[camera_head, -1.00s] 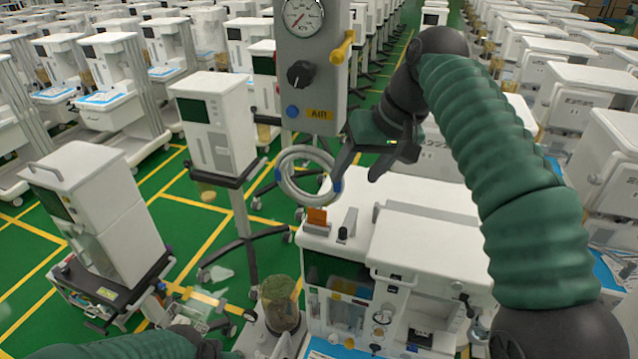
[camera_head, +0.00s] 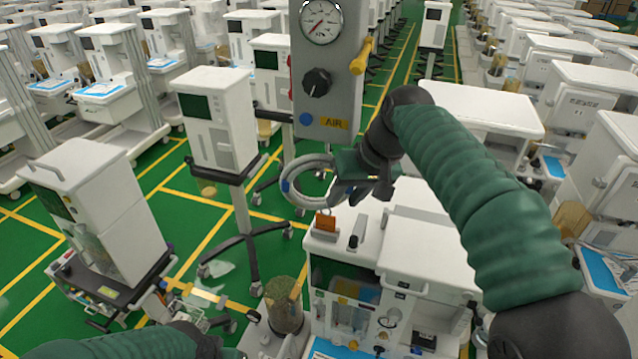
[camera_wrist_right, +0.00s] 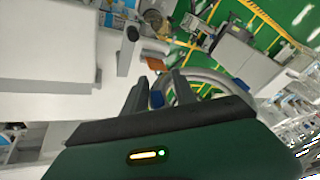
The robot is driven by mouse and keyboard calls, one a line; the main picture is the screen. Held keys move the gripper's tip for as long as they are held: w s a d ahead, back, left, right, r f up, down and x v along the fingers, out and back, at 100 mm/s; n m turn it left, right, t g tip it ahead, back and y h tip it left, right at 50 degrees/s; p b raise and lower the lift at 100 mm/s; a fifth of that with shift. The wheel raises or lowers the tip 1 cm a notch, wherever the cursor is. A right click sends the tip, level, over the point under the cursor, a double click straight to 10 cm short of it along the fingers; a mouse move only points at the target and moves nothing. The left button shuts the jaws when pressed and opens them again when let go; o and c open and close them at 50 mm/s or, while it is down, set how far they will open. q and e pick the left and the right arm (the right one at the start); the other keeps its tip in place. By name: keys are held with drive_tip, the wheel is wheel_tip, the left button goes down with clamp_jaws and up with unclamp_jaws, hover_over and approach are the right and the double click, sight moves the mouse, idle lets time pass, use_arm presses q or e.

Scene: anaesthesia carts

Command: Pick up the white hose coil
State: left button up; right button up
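The white hose coil (camera_head: 290,197) is a pale ring with blue bands, at the middle of the head view, above the floor and just left of the machine with the white top. Its right side is partly hidden by my right gripper (camera_head: 345,187). In the right wrist view the coil (camera_wrist_right: 222,76) lies just beyond the fingers. My right gripper (camera_wrist_right: 158,88) has its two fingers apart, with a blue band of the coil showing between them. I cannot tell whether they touch it. My left gripper is not clearly visible; only part of my left arm shows at the bottom left.
A grey panel (camera_head: 309,60) with gauge, knob and yellow lever stands just behind the coil. The white-topped machine (camera_head: 428,245) with an orange clip (camera_head: 325,222) is below my right gripper. A jar (camera_head: 284,305) stands in front. A monitor on a stand (camera_head: 215,120) is left.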

drive_tip(key=shift+s+r, duration=0.25)
drive_tip(key=shift+s, duration=0.1)
clamp_jaws()
drive_tip(key=shift+s+d, duration=0.15)
drive_tip(key=shift+s, duration=0.05)
